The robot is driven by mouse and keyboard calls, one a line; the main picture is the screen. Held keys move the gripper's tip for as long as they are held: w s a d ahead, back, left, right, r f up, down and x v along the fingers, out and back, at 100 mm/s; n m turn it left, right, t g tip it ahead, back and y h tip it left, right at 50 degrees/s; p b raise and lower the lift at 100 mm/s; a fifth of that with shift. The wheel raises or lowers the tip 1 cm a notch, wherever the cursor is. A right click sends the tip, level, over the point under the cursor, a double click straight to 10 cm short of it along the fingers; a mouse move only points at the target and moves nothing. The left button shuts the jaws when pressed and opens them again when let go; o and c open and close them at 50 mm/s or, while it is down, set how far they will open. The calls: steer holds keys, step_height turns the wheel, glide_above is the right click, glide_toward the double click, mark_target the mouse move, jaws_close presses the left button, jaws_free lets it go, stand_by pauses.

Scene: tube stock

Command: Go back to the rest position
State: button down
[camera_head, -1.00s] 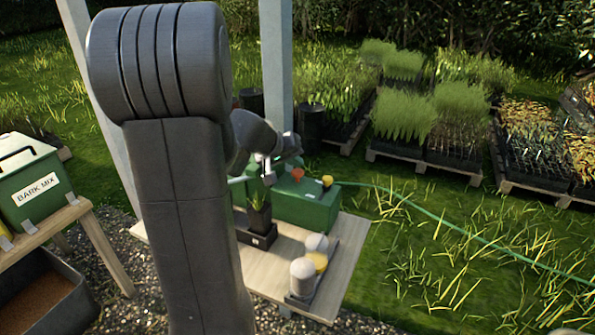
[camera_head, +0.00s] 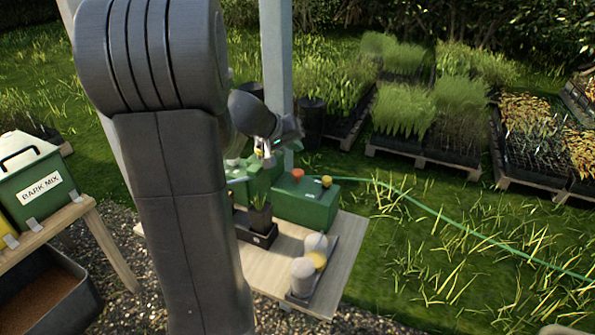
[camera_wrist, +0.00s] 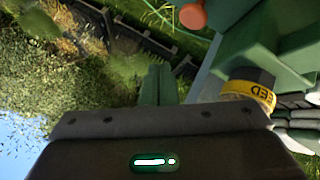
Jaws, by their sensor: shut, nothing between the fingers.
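My gripper (camera_head: 267,157) is raised above the green box on the wooden bench, partly hidden behind my own arm in the head view. In the wrist view its two green fingers (camera_wrist: 158,84) are together with nothing between them. The green box (camera_head: 310,205) has an orange knob (camera_head: 297,174) and a small yellow-topped knob (camera_head: 327,181) on top. A potted plant (camera_head: 260,216) stands upright in a dark tray in front of the box, apart from my gripper.
The wooden bench (camera_head: 340,262) also carries a tray with pale-topped jars (camera_head: 302,270). A grey post (camera_head: 276,60) stands close behind my gripper. A green bark mix bin (camera_head: 35,180) is at the left. A yellow-banded container (camera_wrist: 248,93) shows in the wrist view.

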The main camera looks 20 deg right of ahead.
step_height(320, 180, down, 3)
steer(key=shift+r+b, duration=0.2)
steer(key=shift+b, duration=0.65)
steer(key=shift+r+p, duration=0.3)
steer(key=shift+p, duration=0.35)
steer(key=shift+r+p, duration=0.15)
steer(key=shift+p, duration=0.85)
steer(key=shift+p, duration=0.8)
step_height(320, 180, up, 6)
steer(key=p, duration=0.3)
steer(key=shift+f, duration=0.25)
steer(key=shift+f, duration=0.1)
